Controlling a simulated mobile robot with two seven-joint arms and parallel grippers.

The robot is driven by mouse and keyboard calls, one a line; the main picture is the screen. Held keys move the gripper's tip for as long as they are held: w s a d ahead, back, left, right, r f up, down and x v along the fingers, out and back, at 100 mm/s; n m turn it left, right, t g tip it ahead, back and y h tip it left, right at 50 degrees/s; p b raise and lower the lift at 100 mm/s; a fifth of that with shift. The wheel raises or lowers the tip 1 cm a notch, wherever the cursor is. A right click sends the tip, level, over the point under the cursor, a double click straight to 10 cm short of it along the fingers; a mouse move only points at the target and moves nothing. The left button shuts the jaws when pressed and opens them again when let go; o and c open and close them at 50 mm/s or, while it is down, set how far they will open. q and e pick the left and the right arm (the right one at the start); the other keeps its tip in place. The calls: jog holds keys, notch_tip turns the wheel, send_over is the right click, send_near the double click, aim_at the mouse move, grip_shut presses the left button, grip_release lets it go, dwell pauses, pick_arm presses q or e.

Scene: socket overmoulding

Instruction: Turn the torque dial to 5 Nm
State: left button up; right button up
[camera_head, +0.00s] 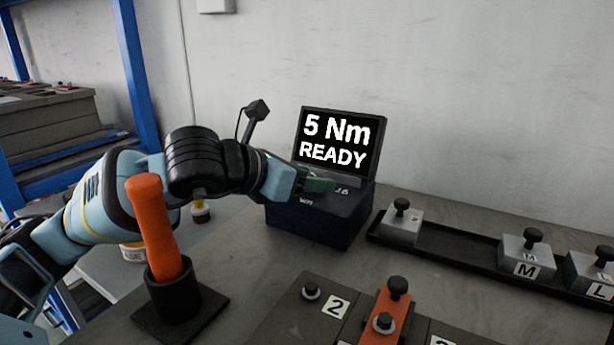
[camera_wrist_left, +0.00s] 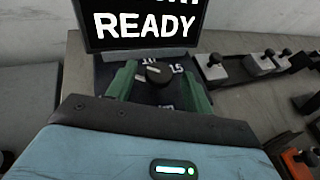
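The torque unit (camera_head: 311,221) is a dark box with a raised screen (camera_head: 337,141) that reads "5 Nm READY". In the left wrist view, the black torque dial (camera_wrist_left: 157,72) sits on the unit's top with white number marks around it, among them what look like 10 and 15. My left gripper (camera_head: 316,183) is at the unit's top, its green fingers on either side of the dial. In the left wrist view the fingers (camera_wrist_left: 159,77) stand apart, with gaps between them and the dial. The dial is hidden in the head view. My right gripper is not in view.
An orange-handled tool (camera_head: 158,229) stands in a black holder in front of my left arm. A black tray (camera_head: 455,245) right of the unit carries metal blocks with knobs. A dark fixture (camera_head: 290,325) with an orange clamp (camera_head: 394,312) lies at the front. A blue rack (camera_head: 136,75) stands left.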

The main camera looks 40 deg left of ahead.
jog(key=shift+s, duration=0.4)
pick_arm(q)
jog(key=shift+a+r+m+g+h+p, duration=0.1)
jog(key=shift+a+m+g+h+p, duration=0.1)
jog(key=shift+m+h+p, duration=0.55)
jog(key=shift+a+r+m+g+h+p, duration=0.1)
jog(key=shift+a+m+g+h+p, duration=0.1)
jog(key=shift+m+h+p, duration=0.55)
jog(key=shift+w+f+m+g+h, duration=0.1)
jog(key=shift+m+g+h, duration=0.2)
jog(key=shift+m+h, duration=0.3)
jog(key=shift+h, duration=0.3)
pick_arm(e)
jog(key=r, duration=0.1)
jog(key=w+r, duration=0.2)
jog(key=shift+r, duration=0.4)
pick_arm(q)
jog(key=shift+w+a+m+g+h+p, duration=0.1)
jog(key=shift+m+g+h+p, duration=0.2)
jog(key=shift+m+h, duration=0.2)
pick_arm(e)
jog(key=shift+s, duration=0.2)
